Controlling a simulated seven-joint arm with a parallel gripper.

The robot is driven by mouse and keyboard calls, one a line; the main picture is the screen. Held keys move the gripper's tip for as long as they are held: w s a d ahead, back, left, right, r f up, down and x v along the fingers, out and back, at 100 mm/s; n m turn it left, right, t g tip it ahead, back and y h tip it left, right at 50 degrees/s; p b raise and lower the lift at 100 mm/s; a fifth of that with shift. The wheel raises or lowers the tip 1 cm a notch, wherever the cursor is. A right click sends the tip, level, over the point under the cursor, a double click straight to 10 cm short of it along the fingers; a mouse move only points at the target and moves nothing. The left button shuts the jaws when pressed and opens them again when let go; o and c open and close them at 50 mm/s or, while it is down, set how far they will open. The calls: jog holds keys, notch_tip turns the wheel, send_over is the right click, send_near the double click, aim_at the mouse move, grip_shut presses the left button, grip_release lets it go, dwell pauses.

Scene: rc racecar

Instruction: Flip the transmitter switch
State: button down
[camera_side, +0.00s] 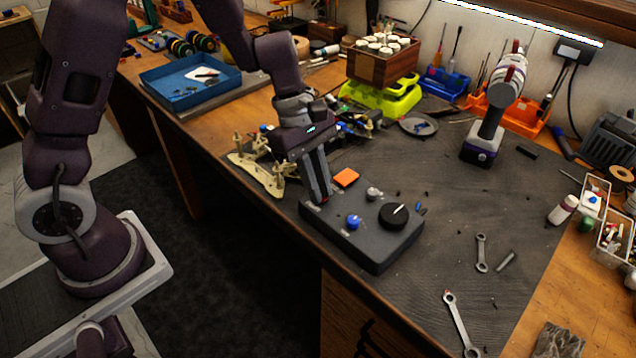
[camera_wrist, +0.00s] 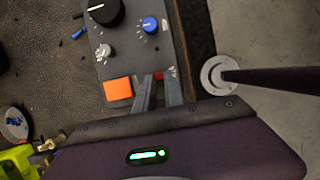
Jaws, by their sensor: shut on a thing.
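The transmitter (camera_side: 377,247) is a dark grey box on the bench mat, with a big black dial (camera_side: 394,214), a blue knob (camera_side: 353,222), a small grey knob (camera_side: 373,194) and an orange square (camera_side: 346,178) on top. My gripper (camera_side: 321,198) points down at the box's left end, beside the orange square. Its fingers are close together on the small switch, which they mostly hide. In the wrist view, a bit of red (camera_wrist: 158,75) shows at the fingertips of my gripper (camera_wrist: 158,82). The switch's tilt cannot be told.
A cordless drill (camera_side: 490,115) stands at the back right. Wrenches (camera_side: 459,320) lie right of the transmitter. The mat between transmitter and drill is mostly clear. The bench's front edge is close to the transmitter.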

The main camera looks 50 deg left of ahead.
jog(key=shift+d+y, duration=0.45)
jog(key=shift+y, duration=0.55)
jog(key=shift+d+y, duration=0.2)
jog(key=shift+y, duration=0.9)
jog(key=c, duration=1.4)
grip_release()
jog(key=shift+c, duration=0.2)
notch_tip(320, 180, up, 7)
jog(key=shift+r, duration=0.1)
